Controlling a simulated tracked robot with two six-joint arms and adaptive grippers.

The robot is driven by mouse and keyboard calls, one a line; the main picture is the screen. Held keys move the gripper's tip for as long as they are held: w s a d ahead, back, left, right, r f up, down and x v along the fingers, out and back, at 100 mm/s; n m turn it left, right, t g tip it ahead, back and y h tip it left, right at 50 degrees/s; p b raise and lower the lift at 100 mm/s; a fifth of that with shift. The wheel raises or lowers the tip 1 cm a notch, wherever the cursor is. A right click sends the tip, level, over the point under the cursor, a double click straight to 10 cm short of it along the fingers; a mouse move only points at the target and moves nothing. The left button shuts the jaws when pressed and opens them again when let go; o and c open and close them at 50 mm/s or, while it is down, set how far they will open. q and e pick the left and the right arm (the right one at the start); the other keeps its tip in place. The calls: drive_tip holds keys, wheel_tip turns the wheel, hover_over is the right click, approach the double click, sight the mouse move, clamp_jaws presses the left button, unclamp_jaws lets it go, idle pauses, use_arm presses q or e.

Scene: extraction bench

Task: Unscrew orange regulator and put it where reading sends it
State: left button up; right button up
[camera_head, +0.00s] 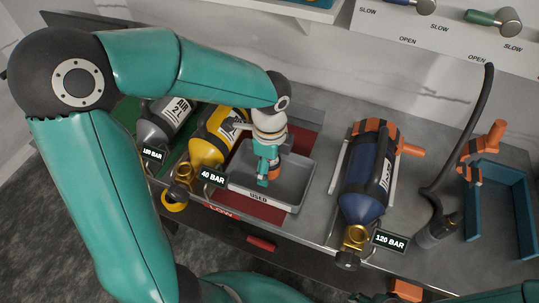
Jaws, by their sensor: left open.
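My left gripper (268,168) points down over the grey tray marked USED (296,208), open. An orange piece (275,170) shows right at its fingertips, partly hidden; I cannot tell whether it is the orange regulator or whether it touches the tray. The yellow cylinder (212,140) lies left of the tray, with a brass valve (184,172) and a 40 BAR sign (213,177). The blue cylinder (366,180) lies right of the tray, with a brass valve (355,238) and a 120 BAR sign (390,242). My right gripper is not in view.
A grey AIR cylinder (160,120) with a 180 BAR sign (153,154) lies far left. A black hose (468,125) stands at the right, by a blue open-topped holder (525,222). Bare bench lies between tray and blue cylinder. A red LOW zone (222,210) borders the tray.

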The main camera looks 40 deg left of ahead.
use_arm(q)
wheel_tip(320, 180, up, 12)
drive_tip(key=shift+f, duration=0.1)
idle(0.4)
idle(0.4)
